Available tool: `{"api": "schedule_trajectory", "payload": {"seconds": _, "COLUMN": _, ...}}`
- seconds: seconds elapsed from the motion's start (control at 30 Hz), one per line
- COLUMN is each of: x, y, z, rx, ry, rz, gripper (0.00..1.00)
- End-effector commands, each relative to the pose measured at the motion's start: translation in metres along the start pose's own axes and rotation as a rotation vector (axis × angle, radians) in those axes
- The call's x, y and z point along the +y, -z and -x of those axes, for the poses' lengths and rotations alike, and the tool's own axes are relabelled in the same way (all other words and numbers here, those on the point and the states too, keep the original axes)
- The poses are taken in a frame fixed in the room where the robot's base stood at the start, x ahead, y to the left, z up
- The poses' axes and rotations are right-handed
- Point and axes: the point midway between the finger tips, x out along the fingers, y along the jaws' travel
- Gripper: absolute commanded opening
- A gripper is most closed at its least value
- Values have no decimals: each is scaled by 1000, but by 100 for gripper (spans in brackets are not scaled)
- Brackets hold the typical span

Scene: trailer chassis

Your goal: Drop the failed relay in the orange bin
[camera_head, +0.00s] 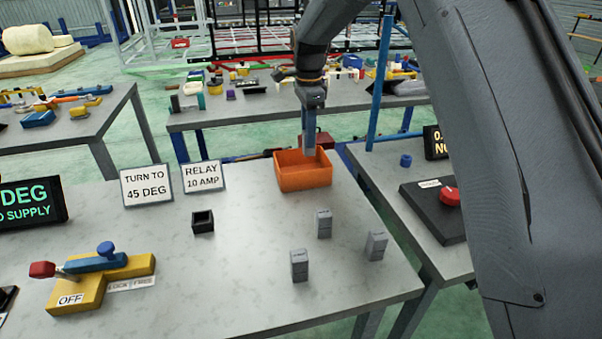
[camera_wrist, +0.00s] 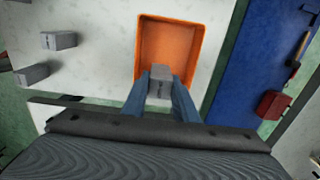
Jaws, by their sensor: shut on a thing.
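The orange bin (camera_head: 305,178) stands near the far right edge of the grey table. My gripper (camera_head: 309,150) points down over it. In the wrist view my gripper (camera_wrist: 161,85) is shut on a grey relay block (camera_wrist: 160,76), held between the two fingers over the near part of the orange bin (camera_wrist: 168,25). In the head view the held relay is hard to make out against the fingers. The bin's visible floor looks empty.
Several grey relay blocks, one of them here (camera_head: 323,223), stand upright on the table (camera_head: 220,290). A black socket (camera_head: 203,222) is left of them. Two signs (camera_head: 146,185) and a yellow lever switch (camera_head: 100,280) are farther left.

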Motion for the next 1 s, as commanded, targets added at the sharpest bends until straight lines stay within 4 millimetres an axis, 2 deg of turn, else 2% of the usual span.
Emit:
{"api": "schedule_trajectory", "payload": {"seconds": 0.1, "x": 0, "y": 0, "z": 1, "rx": 0, "ry": 1, "rz": 0, "gripper": 3}}
{"api": "schedule_trajectory", "payload": {"seconds": 0.13, "x": 0, "y": 0, "z": 1, "rx": 0, "ry": 1, "rz": 0, "gripper": 29}}
{"api": "schedule_trajectory", "payload": {"seconds": 0.23, "x": 0, "y": 0, "z": 1, "rx": 0, "ry": 1, "rz": 0, "gripper": 46}}
{"api": "schedule_trajectory", "payload": {"seconds": 0.27, "x": 0, "y": 0, "z": 1, "rx": 0, "ry": 1, "rz": 0, "gripper": 48}}
{"api": "schedule_trajectory", "payload": {"seconds": 0.53, "x": 0, "y": 0, "z": 1, "rx": 0, "ry": 1, "rz": 0, "gripper": 48}}
{"api": "schedule_trajectory", "payload": {"seconds": 0.63, "x": -1, "y": 0, "z": 8, "rx": 0, "ry": 4, "rz": 0, "gripper": 48}}
{"api": "schedule_trajectory", "payload": {"seconds": 1.0, "x": -1, "y": 0, "z": 63, "rx": 0, "ry": 4, "rz": 1, "gripper": 48}}
